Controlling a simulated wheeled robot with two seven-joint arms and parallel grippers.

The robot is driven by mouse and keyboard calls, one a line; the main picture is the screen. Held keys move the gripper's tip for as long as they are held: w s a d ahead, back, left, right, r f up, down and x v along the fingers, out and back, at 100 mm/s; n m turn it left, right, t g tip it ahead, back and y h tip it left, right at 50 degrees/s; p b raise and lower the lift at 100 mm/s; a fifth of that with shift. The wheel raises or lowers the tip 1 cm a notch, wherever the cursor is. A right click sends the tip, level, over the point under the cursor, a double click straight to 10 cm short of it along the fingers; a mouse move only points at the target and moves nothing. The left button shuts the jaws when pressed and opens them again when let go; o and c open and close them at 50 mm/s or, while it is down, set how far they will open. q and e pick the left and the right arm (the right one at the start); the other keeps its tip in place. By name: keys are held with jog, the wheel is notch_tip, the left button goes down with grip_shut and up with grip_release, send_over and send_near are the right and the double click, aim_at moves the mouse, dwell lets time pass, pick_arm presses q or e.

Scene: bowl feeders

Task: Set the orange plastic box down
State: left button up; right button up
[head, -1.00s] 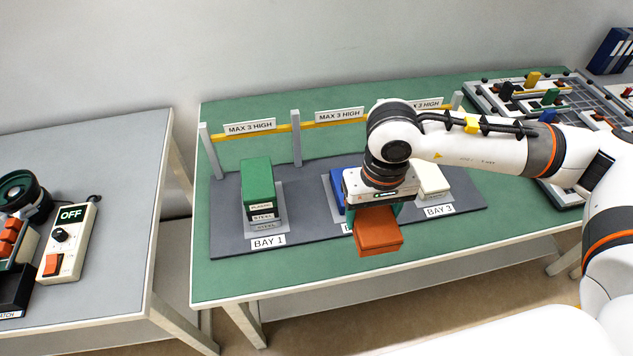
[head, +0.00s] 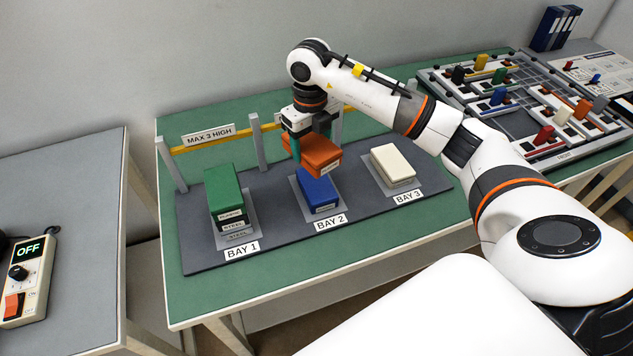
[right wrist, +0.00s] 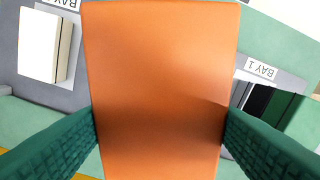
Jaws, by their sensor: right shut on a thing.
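The orange plastic box (head: 314,154) is held in my right gripper (head: 311,143), above and slightly behind the blue box at Bay 2. My right gripper is shut on it; in the right wrist view the orange box (right wrist: 160,90) fills the middle between the two green fingers. The box looks tilted in the head view. Below it, the blue box (head: 318,190) sits on the grey pad at Bay 2. A gap to the blue box is hard to judge. My left gripper is not in view.
Bay 1 (head: 242,250) holds a stack with a green box (head: 222,188) on top. Bay 3 (head: 408,197) holds a cream box (head: 391,162). A yellow rail with a "MAX 3 HIGH" sign (head: 209,135) and grey posts stands behind the bays. A board of coloured parts (head: 530,110) lies at right.

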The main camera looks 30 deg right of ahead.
jog(key=m, duration=0.1)
jog(key=d+m, duration=0.1)
jog(key=m, duration=0.1)
jog(key=shift+w+d+f, duration=0.15)
jog(key=shift+f, duration=0.1)
jog(key=shift+d+f+m, duration=0.15)
jog(key=shift+f+m, duration=0.15)
jog(key=p, duration=0.2)
send_near(316, 182)
notch_tip(316, 182, down, 5)
jog(key=shift+f, duration=0.4)
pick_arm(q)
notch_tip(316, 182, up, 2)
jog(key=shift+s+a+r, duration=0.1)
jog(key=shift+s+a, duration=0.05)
pick_arm(e)
jog(key=shift+f, duration=0.1)
jog(key=shift+f, duration=0.15)
jog(key=o, duration=1.2)
jog(key=shift+c, duration=0.2)
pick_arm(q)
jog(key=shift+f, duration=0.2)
